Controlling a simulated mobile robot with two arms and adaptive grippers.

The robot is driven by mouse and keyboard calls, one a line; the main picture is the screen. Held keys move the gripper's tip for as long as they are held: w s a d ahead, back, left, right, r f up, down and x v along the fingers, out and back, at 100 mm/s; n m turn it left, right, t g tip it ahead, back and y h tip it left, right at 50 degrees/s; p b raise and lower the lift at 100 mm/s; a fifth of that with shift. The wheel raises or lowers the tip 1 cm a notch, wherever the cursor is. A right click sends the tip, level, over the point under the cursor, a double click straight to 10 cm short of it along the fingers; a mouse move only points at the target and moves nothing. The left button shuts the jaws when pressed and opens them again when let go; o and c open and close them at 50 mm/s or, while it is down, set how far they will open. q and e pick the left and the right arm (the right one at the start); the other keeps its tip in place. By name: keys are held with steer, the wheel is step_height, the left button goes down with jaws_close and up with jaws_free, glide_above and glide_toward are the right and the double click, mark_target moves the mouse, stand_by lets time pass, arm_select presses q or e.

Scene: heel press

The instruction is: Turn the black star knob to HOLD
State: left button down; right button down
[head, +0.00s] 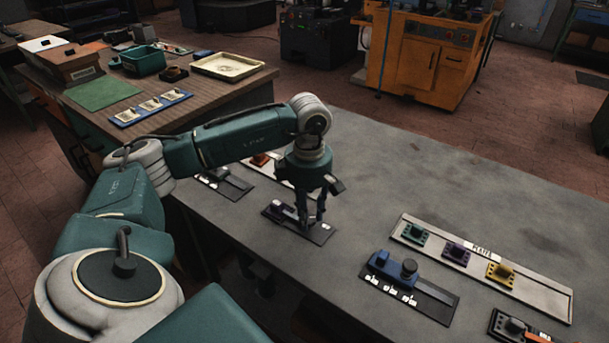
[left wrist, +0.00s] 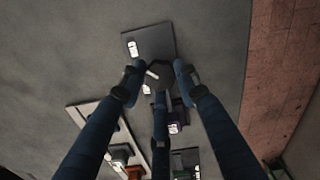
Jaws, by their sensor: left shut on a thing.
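The black star knob (left wrist: 159,74) sits on a dark base plate (left wrist: 153,42) in the left wrist view. A short white mark shows on or beside it. The plate carries small white labels, too small to read, so I cannot tell which position the knob points at. My left gripper (head: 312,218) points down over this plate, which also shows in the head view (head: 272,211). Its fingers (left wrist: 158,80) are around the knob and shut on it; they hide most of it in the head view. My right gripper is in neither view.
A blue fixture (head: 385,262) with a black knob stands to the right, before a long pale tray (head: 540,297) with green, purple and yellow blocks. Another dark fixture (head: 225,184) is to the left. Bare grey table lies behind my gripper.

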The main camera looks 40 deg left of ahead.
arm_select(q)
steer(key=c, duration=1.3)
jaws_free()
steer(key=shift+o, duration=0.2)
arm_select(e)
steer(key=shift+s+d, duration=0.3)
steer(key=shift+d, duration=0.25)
arm_select(q)
steer(key=shift+r, duration=0.35)
step_height(320, 180, up, 11)
steer(key=shift+r, duration=0.2)
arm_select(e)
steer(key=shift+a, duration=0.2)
